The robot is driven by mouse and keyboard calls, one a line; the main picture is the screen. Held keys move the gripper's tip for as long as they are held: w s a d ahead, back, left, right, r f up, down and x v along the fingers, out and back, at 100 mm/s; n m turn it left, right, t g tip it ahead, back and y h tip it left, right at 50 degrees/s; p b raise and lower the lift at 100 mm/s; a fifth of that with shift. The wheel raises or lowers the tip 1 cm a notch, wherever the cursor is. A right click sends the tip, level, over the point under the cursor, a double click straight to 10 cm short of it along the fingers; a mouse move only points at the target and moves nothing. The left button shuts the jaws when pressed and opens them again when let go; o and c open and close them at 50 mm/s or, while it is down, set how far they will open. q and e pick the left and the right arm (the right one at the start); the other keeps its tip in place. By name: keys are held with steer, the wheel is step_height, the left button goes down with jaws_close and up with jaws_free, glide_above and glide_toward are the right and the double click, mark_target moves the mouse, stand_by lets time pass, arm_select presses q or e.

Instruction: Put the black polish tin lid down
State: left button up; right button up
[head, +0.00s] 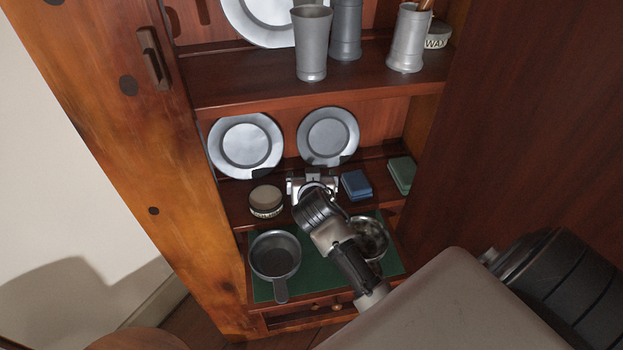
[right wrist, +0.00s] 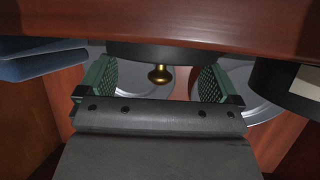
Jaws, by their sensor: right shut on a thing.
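The black polish tin lid (right wrist: 190,54) with its brass knob (right wrist: 159,74) is between the green-padded fingers of my right gripper (right wrist: 158,82), which is shut on its rim. The right wrist view looks upside down, with the shelf board along its top. The lid is right at this board; I cannot tell whether it touches. In the head view my right gripper (head: 314,182) is over the middle shelf, between the open-looking polish tin (head: 266,200) and a blue block (head: 356,185). The lid is hidden there by my gripper. My left gripper is out of view.
Two pewter plates (head: 246,146) (head: 328,136) stand behind my gripper. A green block (head: 402,173) is at the shelf's right. The upper shelf (head: 250,80) holds pewter cups (head: 311,45).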

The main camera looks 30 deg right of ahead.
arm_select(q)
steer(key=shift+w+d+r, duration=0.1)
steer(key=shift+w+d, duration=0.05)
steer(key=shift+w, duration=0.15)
arm_select(e)
steer(key=shift+s+a+f, duration=0.15)
steer(key=shift+s+f, duration=0.1)
steer(key=shift+f, duration=0.45)
steer(key=o, duration=0.5)
steer(key=shift+o, duration=0.2)
steer(key=shift+r, duration=0.1)
steer(key=shift+s+a+r+p, duration=0.1)
steer(key=shift+a+r+p, duration=0.15)
steer(key=shift+r, duration=0.2)
steer(key=shift+v, duration=1)
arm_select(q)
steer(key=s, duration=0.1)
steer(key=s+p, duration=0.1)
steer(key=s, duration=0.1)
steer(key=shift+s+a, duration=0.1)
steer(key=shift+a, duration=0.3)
arm_select(e)
steer(key=r+v, duration=0.1)
steer(key=v, duration=0.8)
steer(key=shift+d, duration=0.15)
